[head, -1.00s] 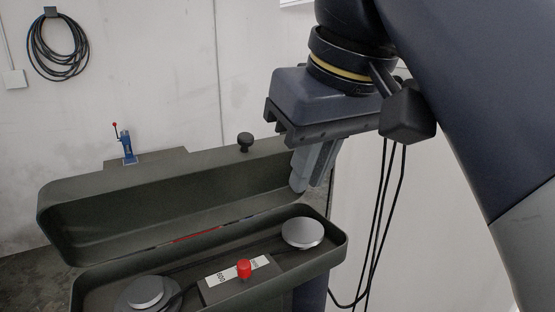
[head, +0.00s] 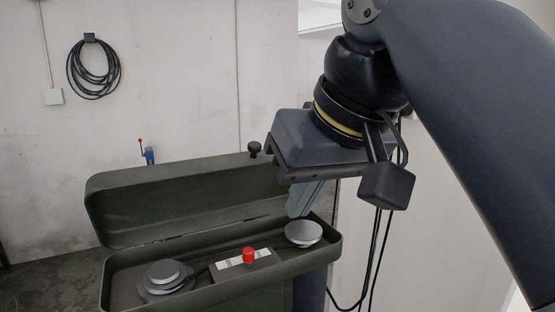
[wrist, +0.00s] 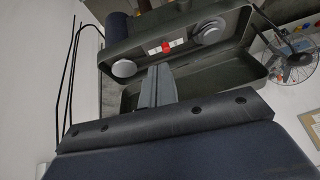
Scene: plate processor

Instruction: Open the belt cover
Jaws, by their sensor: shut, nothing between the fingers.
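The belt cover (head: 190,197) is a long dark green lid that stands raised and tilted back behind its box, with its hollow inside facing forward. A black knob (head: 254,148) sits on its top edge near the right end. The open box (head: 222,297) below shows two grey pulleys (head: 304,233) and a red button (head: 249,256). My gripper (head: 304,198) is shut and empty, at the right end of the lid and above the right pulley. In the wrist view its closed fingers (wrist: 158,85) point at the box. I cannot tell if they touch the lid.
A blue clamp-like tool with a red tip (head: 148,153) shows behind the lid. A coiled black cable (head: 93,68) hangs on the wall. A fan (wrist: 291,62) shows in the wrist view. The space left of the box is free floor.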

